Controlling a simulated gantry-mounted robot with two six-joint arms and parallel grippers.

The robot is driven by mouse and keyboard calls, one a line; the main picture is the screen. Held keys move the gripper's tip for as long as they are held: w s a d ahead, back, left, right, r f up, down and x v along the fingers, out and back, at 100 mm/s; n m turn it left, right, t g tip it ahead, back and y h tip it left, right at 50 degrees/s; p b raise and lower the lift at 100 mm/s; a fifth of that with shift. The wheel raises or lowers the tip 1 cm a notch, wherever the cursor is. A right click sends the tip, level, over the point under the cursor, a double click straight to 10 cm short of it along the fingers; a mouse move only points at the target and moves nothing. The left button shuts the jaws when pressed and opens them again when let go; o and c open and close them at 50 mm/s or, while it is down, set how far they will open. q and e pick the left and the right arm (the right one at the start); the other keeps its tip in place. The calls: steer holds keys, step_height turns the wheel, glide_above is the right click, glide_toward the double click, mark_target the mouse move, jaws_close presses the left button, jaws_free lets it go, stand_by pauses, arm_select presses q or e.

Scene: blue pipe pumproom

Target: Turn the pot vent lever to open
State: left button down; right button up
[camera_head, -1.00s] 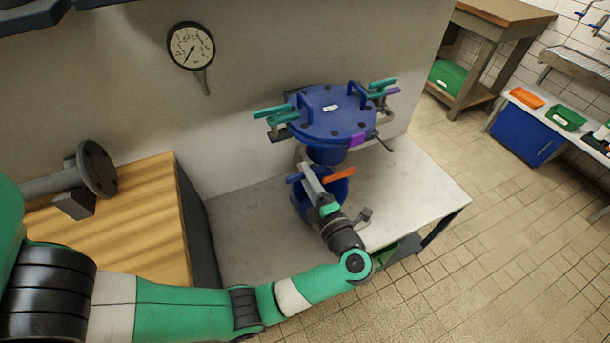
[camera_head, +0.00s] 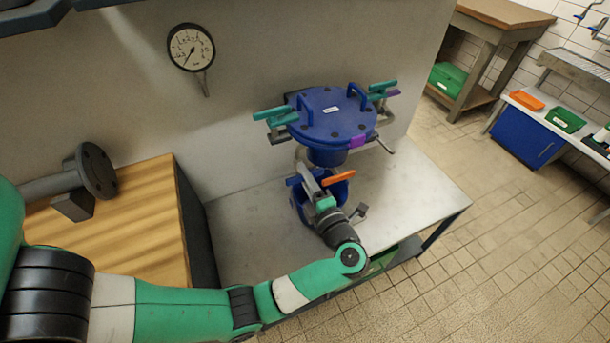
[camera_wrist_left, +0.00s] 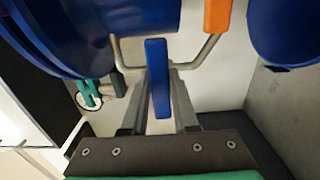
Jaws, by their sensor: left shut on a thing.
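A blue pot with a bolted lid (camera_head: 334,112) stands above the bench on bent grey pipes. Below it, a short blue lever (camera_head: 294,180) and an orange lever (camera_head: 338,177) sit close together above a blue bucket (camera_head: 298,205). My left gripper (camera_head: 308,178) reaches in from the front, just under the pot. In the left wrist view the blue lever (camera_wrist_left: 157,78) stands between the two grey fingers (camera_wrist_left: 160,100), which are shut on it. The orange lever (camera_wrist_left: 217,14) is apart from the fingers, to the right. My right gripper is not in view.
Teal levers (camera_head: 271,113) and purple tabs (camera_head: 357,141) stick out around the pot. A pressure gauge (camera_head: 191,47) is on the wall. A wooden block (camera_head: 135,215) and a flanged pipe (camera_head: 97,170) are at the left. The metal bench (camera_head: 420,190) is clear at right.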

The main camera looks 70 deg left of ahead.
arm_select(q)
steer(key=n+b, duration=0.2)
steer(key=n, duration=0.1)
steer(key=shift+f, duration=0.1)
steer(key=n+b, duration=0.2)
steer(key=n, duration=0.1)
steer(key=shift+f+n, duration=0.1)
steer(key=shift+n, duration=0.2)
steer(key=n+b, duration=0.6)
steer(key=n, duration=0.2)
steer(key=shift+b, duration=0.4)
steer(key=shift+n+b, duration=0.35)
steer(key=shift+n, duration=0.45)
steer(key=shift+r+n, duration=0.25)
steer(key=shift+n, duration=0.65)
steer(key=c, duration=0.7)
jaws_free()
